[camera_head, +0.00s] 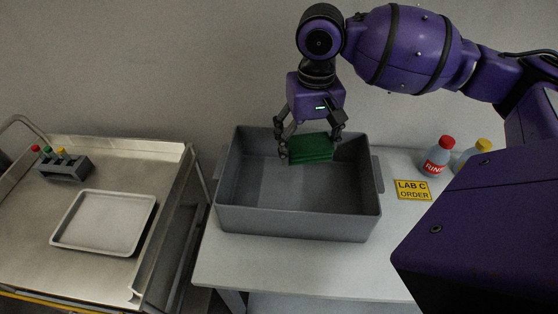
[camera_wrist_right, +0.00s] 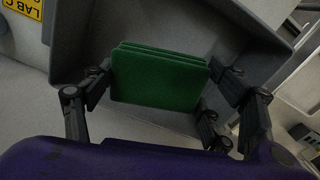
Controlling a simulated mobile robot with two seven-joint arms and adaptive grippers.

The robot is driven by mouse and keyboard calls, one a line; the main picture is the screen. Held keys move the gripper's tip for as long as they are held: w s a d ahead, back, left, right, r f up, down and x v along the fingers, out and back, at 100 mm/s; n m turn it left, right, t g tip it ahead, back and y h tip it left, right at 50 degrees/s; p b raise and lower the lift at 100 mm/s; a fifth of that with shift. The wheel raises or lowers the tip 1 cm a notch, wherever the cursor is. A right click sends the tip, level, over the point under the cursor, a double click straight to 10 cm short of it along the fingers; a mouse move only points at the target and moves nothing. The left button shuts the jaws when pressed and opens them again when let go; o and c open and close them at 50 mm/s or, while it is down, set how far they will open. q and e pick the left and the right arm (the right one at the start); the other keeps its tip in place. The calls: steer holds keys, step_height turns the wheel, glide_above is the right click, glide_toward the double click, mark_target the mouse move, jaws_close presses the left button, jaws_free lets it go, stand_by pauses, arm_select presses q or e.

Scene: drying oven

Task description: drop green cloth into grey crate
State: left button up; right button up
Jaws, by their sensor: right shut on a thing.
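The green cloth (camera_head: 311,149) looks like a folded flat block. My right gripper (camera_head: 310,150) is shut on it and holds it over the back part of the grey crate (camera_head: 296,222). In the right wrist view, the cloth (camera_wrist_right: 158,80) sits between the fingers of the right gripper (camera_wrist_right: 158,92), with the grey crate (camera_wrist_right: 80,28) behind it. The crate stands on a white table and its visible inside is empty. How high the cloth is above the crate floor is hard to tell. My left gripper is not in view.
A red-capped bottle (camera_head: 438,157) and a yellow-capped bottle (camera_head: 474,153) stand right of the crate, behind a yellow sign (camera_head: 412,190). On the left, a metal cart (camera_head: 118,172) carries a shallow tray (camera_head: 104,222) and a rack (camera_head: 65,168) with coloured caps.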

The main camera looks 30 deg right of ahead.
steer(key=shift+w, duration=0.15)
steer(key=shift+s+f+b, duration=0.15)
steer(key=shift+f+b, duration=0.3)
steer(key=shift+f, duration=0.2)
steer(key=shift+s+f+b, duration=0.15)
steer(key=shift+f+b, duration=0.3)
steer(key=shift+f, duration=0.15)
step_height(320, 180, down, 3)
steer(key=b, duration=0.2)
steer(key=shift+w+b, duration=0.15)
steer(key=shift+b, duration=0.2)
steer(key=o, duration=1.2)
steer(key=shift+o, duration=0.9)
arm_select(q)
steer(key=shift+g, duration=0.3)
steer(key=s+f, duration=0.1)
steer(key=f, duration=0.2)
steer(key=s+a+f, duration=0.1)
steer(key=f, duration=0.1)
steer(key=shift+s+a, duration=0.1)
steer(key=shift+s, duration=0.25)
arm_select(e)
step_height(320, 180, up, 12)
steer(key=shift+f, duration=0.1)
